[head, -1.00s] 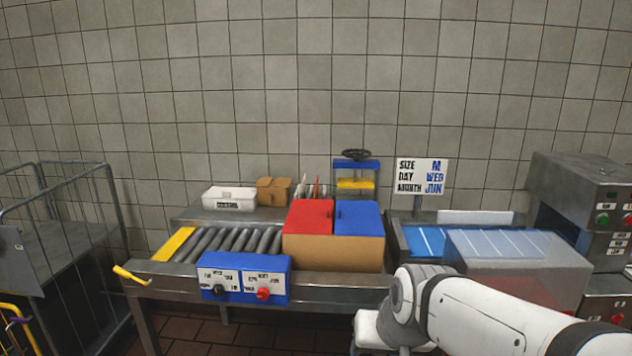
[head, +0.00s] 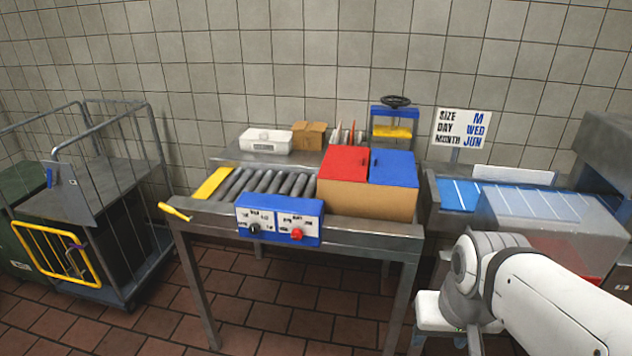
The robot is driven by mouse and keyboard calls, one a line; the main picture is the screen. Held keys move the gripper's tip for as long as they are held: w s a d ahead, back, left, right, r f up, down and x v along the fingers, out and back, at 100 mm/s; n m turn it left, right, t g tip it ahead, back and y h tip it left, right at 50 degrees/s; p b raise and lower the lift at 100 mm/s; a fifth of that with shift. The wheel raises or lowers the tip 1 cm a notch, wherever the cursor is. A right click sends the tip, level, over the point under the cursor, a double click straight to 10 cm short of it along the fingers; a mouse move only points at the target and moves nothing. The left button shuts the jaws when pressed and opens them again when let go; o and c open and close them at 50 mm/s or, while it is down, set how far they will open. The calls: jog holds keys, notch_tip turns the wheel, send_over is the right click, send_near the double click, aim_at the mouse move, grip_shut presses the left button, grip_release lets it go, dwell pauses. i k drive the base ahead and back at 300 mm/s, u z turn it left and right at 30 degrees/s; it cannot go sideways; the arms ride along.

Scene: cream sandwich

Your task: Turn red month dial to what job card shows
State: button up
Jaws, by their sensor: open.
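The red month dial (head: 297,234) is on the right half of a blue box (head: 280,207) on the front of the roller table. A white label plate surrounds it, but its lettering and the dial's pointer are too small to read. A black dial (head: 254,228) sits to its left on the same box. The job card (head: 462,128) stands behind the table on a post and reads SIZE M, DAY WED, MONTH JUN. My white arm enters at the lower right, apart from the dials. My gripper's fingers do not show.
A carton with red and blue flaps (head: 367,203) stands right of the rollers. A yellow handle (head: 174,211) sticks out at the table's left. A wire cage trolley (head: 140,210) stands further left. Tiled floor (head: 270,325) lies open before and under the table.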

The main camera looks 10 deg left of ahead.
aim_at(296, 234)
jog(key=z, duration=1.85)
jog(key=k, duration=0.75)
jog(key=u, duration=1.25)
jog(key=i, duration=0.5)
